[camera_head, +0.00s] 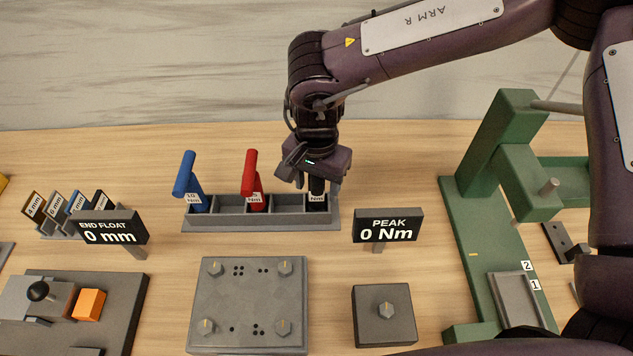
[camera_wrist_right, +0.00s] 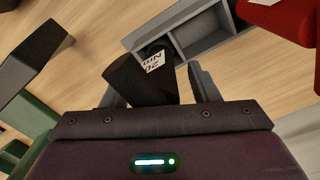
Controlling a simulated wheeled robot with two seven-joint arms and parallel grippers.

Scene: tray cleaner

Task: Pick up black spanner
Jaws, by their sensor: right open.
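The black spanner (camera_head: 317,204) stands in the right-hand compartment of the grey rack (camera_head: 255,224), largely hidden by my right gripper (camera_head: 316,183). In the right wrist view the black spanner (camera_wrist_right: 128,80) shows a white label that appears to read 20 Nm. My right gripper is open and pointing down over the rack. Its fingers lie on either side of the spanner's upper part, with a gap visible on the right finger's side. Whether the left finger touches it is hard to tell. My left gripper is not in view.
A blue spanner (camera_head: 186,182) and a red spanner (camera_head: 252,178) stand in the same rack. A PEAK display (camera_head: 388,225), a grey plate with knobs (camera_head: 248,303) and a grey block (camera_head: 384,328) are in front. A green frame (camera_head: 482,225) stands at the right.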

